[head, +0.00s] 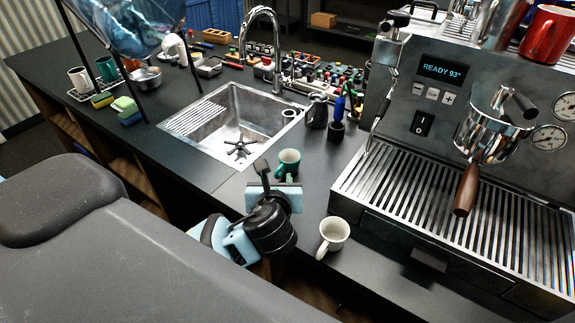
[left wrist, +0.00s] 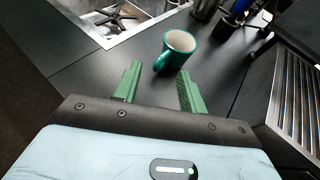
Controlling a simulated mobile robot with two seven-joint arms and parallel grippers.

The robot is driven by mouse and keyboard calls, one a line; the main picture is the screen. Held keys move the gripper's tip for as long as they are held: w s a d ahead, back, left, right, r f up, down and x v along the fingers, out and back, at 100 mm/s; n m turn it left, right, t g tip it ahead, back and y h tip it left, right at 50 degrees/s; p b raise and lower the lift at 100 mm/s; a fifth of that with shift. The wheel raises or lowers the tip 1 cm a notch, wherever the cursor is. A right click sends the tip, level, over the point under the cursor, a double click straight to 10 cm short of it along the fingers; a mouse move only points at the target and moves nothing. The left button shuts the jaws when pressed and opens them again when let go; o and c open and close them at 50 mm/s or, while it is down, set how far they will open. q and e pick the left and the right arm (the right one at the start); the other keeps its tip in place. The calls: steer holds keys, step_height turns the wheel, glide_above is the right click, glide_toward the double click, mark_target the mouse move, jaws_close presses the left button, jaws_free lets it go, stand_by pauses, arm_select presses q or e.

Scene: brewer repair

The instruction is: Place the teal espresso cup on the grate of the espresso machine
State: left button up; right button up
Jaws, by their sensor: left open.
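The teal espresso cup (head: 288,162) stands upright on the dark counter between the sink and the espresso machine. In the left wrist view the teal cup (left wrist: 175,50) is just beyond the fingertips, its handle toward the lower left. My left gripper (head: 276,183) is open and empty. Its green fingers (left wrist: 160,82) point at the cup and appear apart from it. The espresso machine (head: 425,110) stands at the right. Its slatted grate (head: 425,205) is bare and also shows in the left wrist view (left wrist: 290,110). My right gripper is not in view.
A white cup (head: 333,236) stands near the counter's front edge, between my left gripper and the grate. A portafilter with a wooden handle (head: 466,190) hangs over the grate. The sink (head: 235,125) lies left of the teal cup. A dark pitcher (head: 317,110) stands behind it.

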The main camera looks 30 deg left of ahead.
mark_target(277, 175)
arm_select(q)
steer(key=shift+f+x, duration=0.25)
steer(key=shift+x, duration=1.05)
steer(key=shift+f+x, duration=0.25)
steer(key=shift+x, duration=1.05)
steer(key=shift+s+d, duration=0.15)
jaws_close()
